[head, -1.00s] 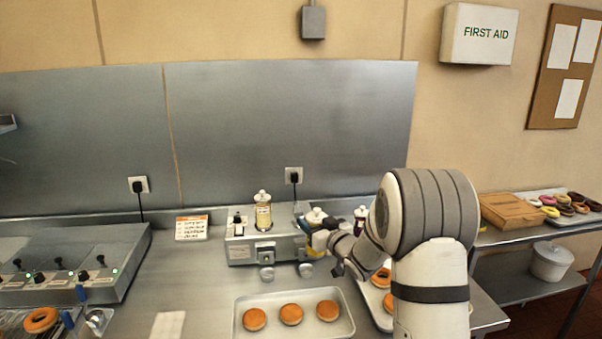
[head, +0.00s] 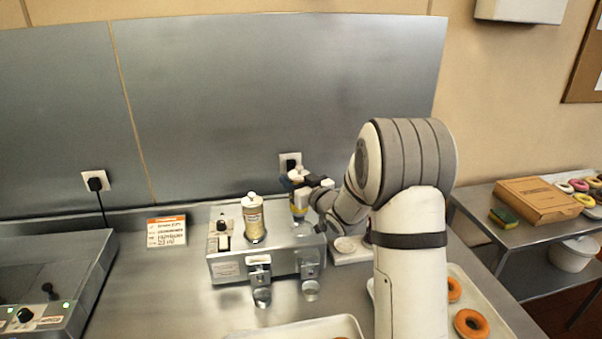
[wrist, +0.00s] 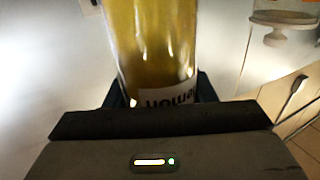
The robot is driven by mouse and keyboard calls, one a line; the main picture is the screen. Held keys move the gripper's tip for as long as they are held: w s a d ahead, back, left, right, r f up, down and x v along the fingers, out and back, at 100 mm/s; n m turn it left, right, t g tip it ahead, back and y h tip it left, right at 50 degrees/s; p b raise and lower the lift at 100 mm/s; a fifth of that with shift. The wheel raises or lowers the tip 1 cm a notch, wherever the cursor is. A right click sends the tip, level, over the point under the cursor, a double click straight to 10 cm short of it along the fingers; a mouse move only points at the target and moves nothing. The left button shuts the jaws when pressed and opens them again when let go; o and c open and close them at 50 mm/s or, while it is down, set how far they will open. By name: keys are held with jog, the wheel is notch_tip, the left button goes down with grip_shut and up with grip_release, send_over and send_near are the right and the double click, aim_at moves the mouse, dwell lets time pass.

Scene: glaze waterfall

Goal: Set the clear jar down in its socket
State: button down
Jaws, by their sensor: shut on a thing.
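A clear jar with yellow contents and a lettered label (wrist: 150,50) stands between the fingers of my gripper (wrist: 160,92), which is shut on it. In the head view my gripper (head: 302,192) and the held jar (head: 299,211) are over the right part of the steel dispenser (head: 235,268). The gripper hides much of the jar. The socket under it is not clearly visible, and I cannot tell whether the jar touches it. Another capped jar (head: 253,220) stands upright on the dispenser's left part.
A tray edge (head: 320,328) is in front.

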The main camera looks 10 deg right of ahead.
jog(key=shift+d+f, duration=0.2)
jog(key=shift+f, duration=0.4)
jog(key=shift+s+d+f+b, duration=0.1)
jog(key=shift+f+b, duration=0.7)
jog(key=shift+f, duration=0.85)
jog(key=shift+s+d+b, duration=0.1)
jog(key=shift+s+b, duration=0.1)
jog(key=shift+b, duration=0.2)
jog(key=shift+f+b, duration=0.95)
jog(key=shift+b, duration=0.5)
dwell(0.4)
jog(key=c, duration=0.5)
grip_release()
jog(key=shift+f, duration=0.1)
